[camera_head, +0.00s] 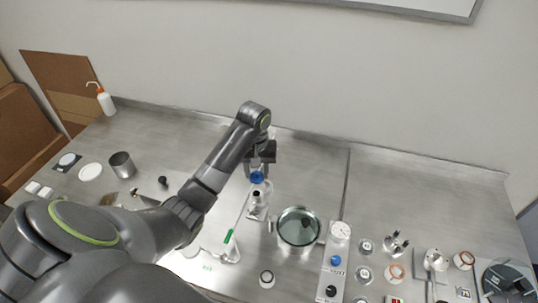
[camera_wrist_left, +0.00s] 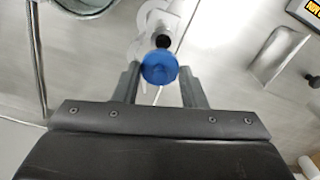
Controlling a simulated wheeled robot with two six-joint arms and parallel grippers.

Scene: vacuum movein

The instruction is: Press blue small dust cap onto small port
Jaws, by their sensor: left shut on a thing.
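The blue small dust cap (camera_head: 257,177) is held between the fingers of my left gripper (camera_head: 259,169), above the steel bench. In the left wrist view the blue round cap (camera_wrist_left: 160,68) sits between the two dark fingers of the gripper (camera_wrist_left: 160,80). A pale fitting with a black end (camera_head: 256,194) stands just below the cap in the head view. In the wrist view the black end (camera_wrist_left: 163,41) shows right beside the cap's edge. I cannot tell whether they touch, or whether this is the small port. My right gripper is not in view.
A round glass-topped chamber (camera_head: 299,227) stands right of the fitting, with a white panel (camera_head: 335,272) carrying a blue knob beside it. Small parts and caps crowd the right side. A metal cup (camera_head: 122,164) stands at left. The bench behind is clear.

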